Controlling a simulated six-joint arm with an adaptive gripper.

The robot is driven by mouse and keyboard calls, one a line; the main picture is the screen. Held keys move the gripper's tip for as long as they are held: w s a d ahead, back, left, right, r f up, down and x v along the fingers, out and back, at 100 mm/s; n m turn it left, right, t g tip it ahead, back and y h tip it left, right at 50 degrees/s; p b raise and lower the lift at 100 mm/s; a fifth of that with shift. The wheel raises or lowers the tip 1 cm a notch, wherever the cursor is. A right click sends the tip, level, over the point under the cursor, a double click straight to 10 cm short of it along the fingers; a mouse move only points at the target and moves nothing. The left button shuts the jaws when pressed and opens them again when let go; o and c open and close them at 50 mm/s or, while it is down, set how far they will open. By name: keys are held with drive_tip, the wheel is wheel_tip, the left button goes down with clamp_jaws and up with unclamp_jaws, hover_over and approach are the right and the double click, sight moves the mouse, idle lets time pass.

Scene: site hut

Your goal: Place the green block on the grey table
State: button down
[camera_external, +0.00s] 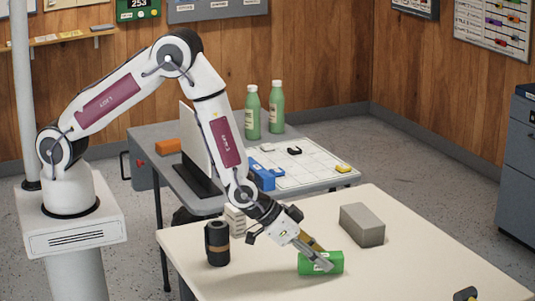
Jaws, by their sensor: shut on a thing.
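The green block (334,265) is at the cream table (420,270) in front. My gripper (318,261) points down and to the right and is shut on the green block, with its fingers over the block's left and middle part. I cannot tell whether the block touches the tabletop or is just above it. The grey table (203,206) stands behind the cream table, partly hidden by my arm.
A grey brick (362,225) and a dark cylinder (217,243) stand on the cream table. The grey table holds a blue block (263,175), an orange block (167,146), two green bottles (253,114), an upright white panel (196,140) and a marked white sheet (315,170).

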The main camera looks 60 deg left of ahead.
sight(325, 252)
drive_tip(key=shift+r, duration=4.65)
drive_tip(key=shift+w, duration=0.1)
drive_tip(key=shift+w+a+r+n+y, duration=0.15)
drive_tip(key=shift+w+a+n+y, duration=0.15)
drive_tip(key=shift+w+a, duration=0.3)
drive_tip(key=w+a+r+n+y, duration=0.2)
drive_tip(key=w+a+n, duration=0.1)
drive_tip(key=w+a, duration=0.5)
drive_tip(key=w+a+r+n+y, duration=0.2)
drive_tip(key=w+a, duration=0.5)
drive_tip(key=w+a+r+n+y, duration=0.1)
drive_tip(key=w+a+n+y, duration=0.15)
drive_tip(key=a, duration=0.75)
drive_tip(key=w+a+n+y, duration=0.2)
drive_tip(key=w+a+n, duration=0.15)
drive_tip(key=a, duration=0.65)
drive_tip(key=s+a+n+g+y, duration=0.2)
drive_tip(key=a+n+g, duration=0.25)
drive_tip(key=a, duration=1.55)
drive_tip(key=s+a+f+n+g, duration=0.2)
drive_tip(key=s+a, duration=0.3)
drive_tip(key=a, duration=0.4)
drive_tip(key=s+a+f+n+g+y, duration=0.1)
drive_tip(key=s+a+f+n, duration=0.2)
drive_tip(key=a, duration=0.6)
drive_tip(key=shift+s+a+n+g, duration=0.35)
drive_tip(key=shift+s+n, duration=0.4)
drive_tip(key=shift+s, duration=0.35)
